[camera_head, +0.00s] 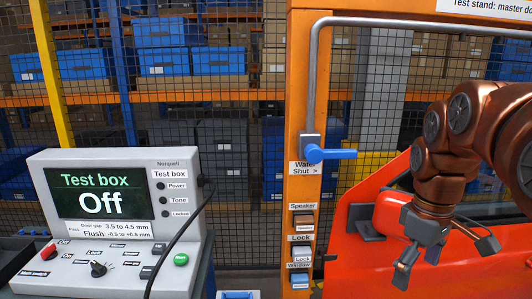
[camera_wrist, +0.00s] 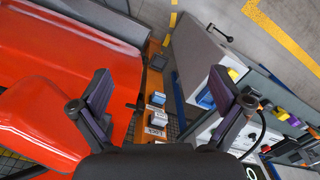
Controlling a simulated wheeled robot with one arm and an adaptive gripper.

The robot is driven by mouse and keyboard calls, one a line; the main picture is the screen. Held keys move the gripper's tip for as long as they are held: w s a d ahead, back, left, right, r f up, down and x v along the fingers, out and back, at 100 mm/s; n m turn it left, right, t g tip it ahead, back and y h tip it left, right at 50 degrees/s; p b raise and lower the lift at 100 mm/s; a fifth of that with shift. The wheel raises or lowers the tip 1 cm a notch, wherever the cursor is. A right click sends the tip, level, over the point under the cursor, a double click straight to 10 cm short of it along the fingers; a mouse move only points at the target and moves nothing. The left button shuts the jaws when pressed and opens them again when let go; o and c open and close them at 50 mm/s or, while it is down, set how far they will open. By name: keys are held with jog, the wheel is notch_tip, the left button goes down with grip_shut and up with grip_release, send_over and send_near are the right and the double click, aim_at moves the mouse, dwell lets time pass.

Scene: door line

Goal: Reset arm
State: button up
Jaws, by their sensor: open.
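My gripper (camera_head: 445,262) hangs at the right of the head view, fingers spread and pointing down, in front of the red door (camera_head: 352,268). In the wrist view my gripper (camera_wrist: 160,84) has its two fingers wide apart with nothing between them. The red door (camera_wrist: 75,55) fills the left of that view, behind the left finger. My copper-coloured arm (camera_head: 465,120) is bent and comes in from the right edge. I cannot tell whether any part of the gripper touches the door.
A test box (camera_head: 115,215) with a screen reading "Off" stands at the left. An orange post (camera_head: 299,120) carries a blue-handled water valve (camera_head: 330,154) and labelled Speaker, Lock and Window switches (camera_head: 302,250). Mesh fencing and shelves with blue bins (camera_head: 160,62) stand behind.

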jog(key=s+a+f+m, duration=0.2)
jog(key=s+a+f, duration=0.1)
jog(key=s, duration=0.3)
jog(key=s+a+f+m, duration=0.2)
jog(key=s+a+f, duration=0.2)
jog(key=s+f, duration=0.2)
jog(key=s+a+f+m+g, duration=0.1)
jog(key=s+a+f+m, duration=0.1)
jog(key=s+f, duration=0.3)
jog(key=shift+s+a, duration=0.75)
jog(key=shift+s, duration=0.2)
dwell(0.4)
